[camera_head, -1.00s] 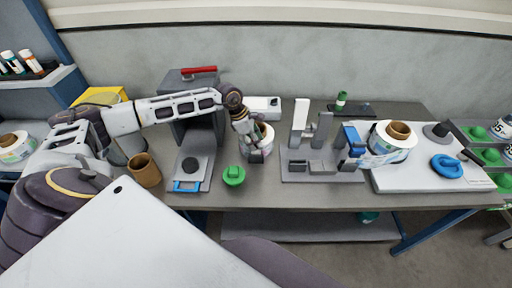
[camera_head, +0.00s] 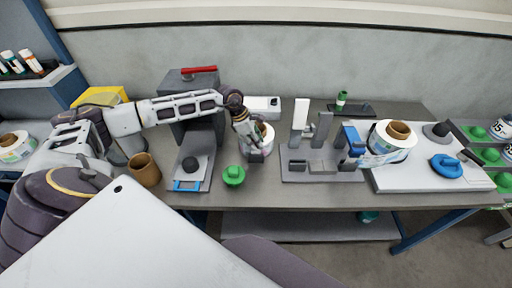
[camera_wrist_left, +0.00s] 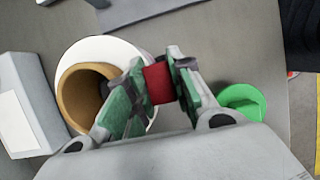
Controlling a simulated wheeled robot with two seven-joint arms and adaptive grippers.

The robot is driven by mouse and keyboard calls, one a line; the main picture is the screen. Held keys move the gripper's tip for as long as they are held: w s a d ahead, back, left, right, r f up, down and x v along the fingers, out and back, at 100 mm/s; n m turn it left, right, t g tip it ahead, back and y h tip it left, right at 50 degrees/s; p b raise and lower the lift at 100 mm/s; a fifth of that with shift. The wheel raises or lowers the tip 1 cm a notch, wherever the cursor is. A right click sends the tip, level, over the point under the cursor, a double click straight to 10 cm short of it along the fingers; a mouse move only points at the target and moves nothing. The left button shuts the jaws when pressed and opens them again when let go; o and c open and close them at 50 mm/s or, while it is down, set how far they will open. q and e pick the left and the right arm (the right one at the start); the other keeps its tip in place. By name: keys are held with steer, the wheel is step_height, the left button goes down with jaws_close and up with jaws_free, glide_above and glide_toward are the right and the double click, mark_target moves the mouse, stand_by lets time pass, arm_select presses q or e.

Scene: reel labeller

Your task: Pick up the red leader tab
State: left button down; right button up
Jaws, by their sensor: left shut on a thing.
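The red leader tab (camera_wrist_left: 158,83) shows in the left wrist view between my left gripper's green-padded fingers. My left gripper (camera_wrist_left: 156,86) is shut on it, at the edge of a white reel (camera_wrist_left: 98,49) with a brown core (camera_wrist_left: 80,92). In the head view my left gripper (camera_head: 256,153) is at the front of this reel (camera_head: 267,137) on the bench and partly hides it. The tab cannot be made out in the head view. My right gripper is not in view.
A green knobbed piece (camera_head: 233,176) sits just beside the reel, with a brown cup (camera_head: 144,169) farther left. A grey fixture (camera_head: 322,168) stands to the right, then a white board (camera_head: 425,180) with another reel (camera_head: 391,143). The bench front is mostly clear.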

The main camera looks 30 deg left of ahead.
arm_select(q)
step_height(320, 180, up, 9)
steer(key=shift+f+b, duration=0.2)
steer(key=shift+b, duration=0.75)
steer(key=shift+r, duration=0.7)
steer(key=shift+f, duration=0.1)
